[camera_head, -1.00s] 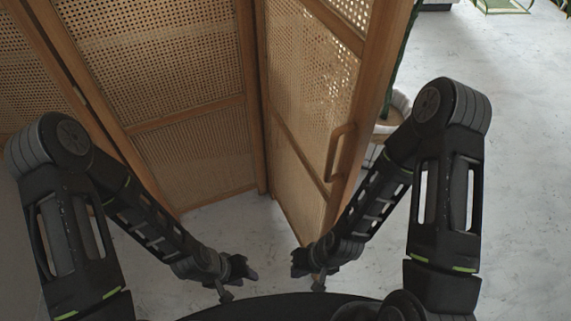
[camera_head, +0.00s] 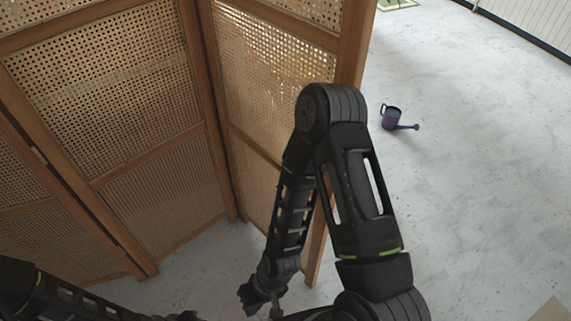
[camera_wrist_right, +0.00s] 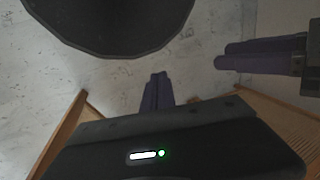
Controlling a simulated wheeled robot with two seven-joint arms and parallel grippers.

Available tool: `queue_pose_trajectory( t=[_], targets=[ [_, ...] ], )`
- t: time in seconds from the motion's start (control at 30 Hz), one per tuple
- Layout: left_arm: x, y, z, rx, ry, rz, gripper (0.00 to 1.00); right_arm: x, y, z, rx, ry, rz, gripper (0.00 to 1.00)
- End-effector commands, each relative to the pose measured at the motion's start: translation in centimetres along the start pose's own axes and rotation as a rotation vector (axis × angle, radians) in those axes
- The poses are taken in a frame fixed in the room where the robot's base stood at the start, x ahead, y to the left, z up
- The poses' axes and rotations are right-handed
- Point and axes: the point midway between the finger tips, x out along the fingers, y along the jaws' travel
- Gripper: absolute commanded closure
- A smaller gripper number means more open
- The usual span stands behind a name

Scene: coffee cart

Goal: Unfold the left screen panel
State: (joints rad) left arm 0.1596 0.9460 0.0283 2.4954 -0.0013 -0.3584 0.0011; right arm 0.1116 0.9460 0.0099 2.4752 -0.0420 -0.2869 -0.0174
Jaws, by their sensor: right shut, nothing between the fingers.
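The folding screen has woven cane panels in wooden frames. In the head view, a left panel (camera_head: 105,75) adjoins a right-hand panel (camera_head: 257,85) that angles towards me. At the far left is another cane section (camera_head: 20,180). My right arm covers part of the right-hand panel, and no handle shows. My right gripper (camera_head: 250,297) is shut and empty, low in front of the screen and apart from it; its fingers show in the wrist view (camera_wrist_right: 157,88). My left gripper is mostly cut off below in the head view; its fingers (camera_wrist_right: 238,55) lie together in the wrist view.
A ribbed wall (camera_head: 530,20) is at the top right.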

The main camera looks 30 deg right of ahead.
Motion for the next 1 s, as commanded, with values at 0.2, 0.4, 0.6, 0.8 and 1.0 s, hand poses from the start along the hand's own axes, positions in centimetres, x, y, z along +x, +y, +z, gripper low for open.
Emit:
queue_pose_trajectory(
  t=[0.2,0.4,0.6,0.8,1.0],
  targets=[
    [-0.1,0.1,0.0,0.002,0.001,0.001,0.68,0.0,-0.3,1.1,-0.196,-0.108,0.019,1.00],
    [-0.2,0.1,0.0,0.002,0.001,0.001,0.68,-0.8,0.5,2.2,-0.486,-0.272,0.081,1.00],
    [-0.4,0.2,0.0,0.002,0.000,0.001,0.68,-4.0,3.5,1.3,-0.898,-0.523,0.263,1.00],
    [-0.7,0.3,0.0,0.002,-0.001,0.001,0.68,-14.7,6.2,-7.7,-1.372,-0.900,0.772,1.00],
    [-0.8,0.4,0.0,0.002,-0.001,0.001,0.68,-26.4,1.4,-15.6,-1.482,-1.125,1.284,1.00]
  ],
)
